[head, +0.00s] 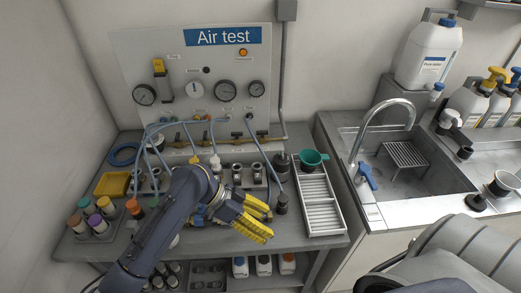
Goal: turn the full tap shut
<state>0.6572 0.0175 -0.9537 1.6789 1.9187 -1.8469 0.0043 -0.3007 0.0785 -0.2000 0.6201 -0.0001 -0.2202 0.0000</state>
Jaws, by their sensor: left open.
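A brass pipe (228,142) with several small valves runs along the foot of the white "Air test" panel (125,62), with blue hoses joined to it. I cannot read which valve is the full tap; the labels are too small. My left gripper (267,223) has yellow fingers spread apart with nothing between them. It is over the front of the bench, in front of the brass pipe and apart from it. My left arm hides part of the bench behind it. My right gripper is not in view.
Metal cups (237,171) stand on the bench behind the gripper. A slatted tray (318,200) with a green funnel (312,158) lies to the right. A yellow bin (112,184) and capped bottles (97,222) are at left. A sink (400,190) with a curved faucet is further right.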

